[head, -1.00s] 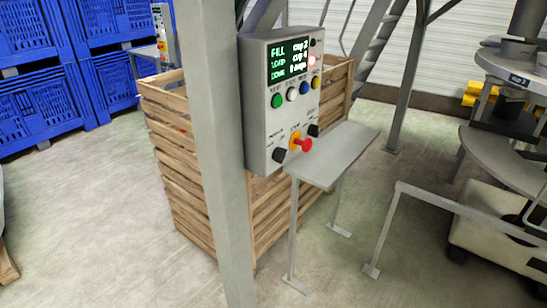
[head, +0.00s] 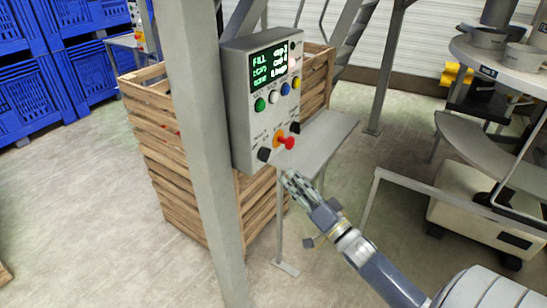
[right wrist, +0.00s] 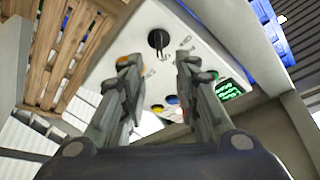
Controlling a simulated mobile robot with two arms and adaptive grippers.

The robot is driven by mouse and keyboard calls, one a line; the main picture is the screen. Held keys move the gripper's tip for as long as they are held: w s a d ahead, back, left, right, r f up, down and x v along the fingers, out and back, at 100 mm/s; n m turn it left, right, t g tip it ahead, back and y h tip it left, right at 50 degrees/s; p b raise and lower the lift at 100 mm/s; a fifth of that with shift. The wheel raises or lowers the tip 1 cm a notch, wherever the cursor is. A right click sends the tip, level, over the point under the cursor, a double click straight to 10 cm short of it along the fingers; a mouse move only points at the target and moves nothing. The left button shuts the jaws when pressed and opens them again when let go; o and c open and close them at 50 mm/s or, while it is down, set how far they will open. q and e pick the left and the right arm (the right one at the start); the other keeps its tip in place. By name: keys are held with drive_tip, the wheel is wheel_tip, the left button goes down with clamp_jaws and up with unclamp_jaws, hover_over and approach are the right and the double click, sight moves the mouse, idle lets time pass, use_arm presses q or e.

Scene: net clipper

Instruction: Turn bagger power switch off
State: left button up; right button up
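The grey control box (head: 240,130) has a green-lit display (head: 272,63), a row of coloured buttons and a red stop knob on an orange collar (head: 285,141). A black rotary knob (head: 264,154) sits at its lower left corner and another (head: 294,128) at lower right. Their labels are too small to read. My right gripper (head: 287,177) is just below and right of the lower left knob, apart from it. In the right wrist view my right gripper (right wrist: 160,64) is open and empty, with a black knob (right wrist: 158,40) beyond and between its fingertips. My left gripper is not in view.
A grey post (head: 205,150) stands left of the box. A wooden crate (head: 165,150) is behind it. A small grey shelf (head: 325,140) juts out right of the knobs, close to my right gripper. A metal rail (head: 450,203) stands farther right.

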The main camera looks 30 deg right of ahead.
sight(269, 156)
drive_tip(key=p+x, duration=0.2)
drive_tip(key=x, duration=0.7)
drive_tip(key=shift+w, duration=0.1)
clamp_jaws()
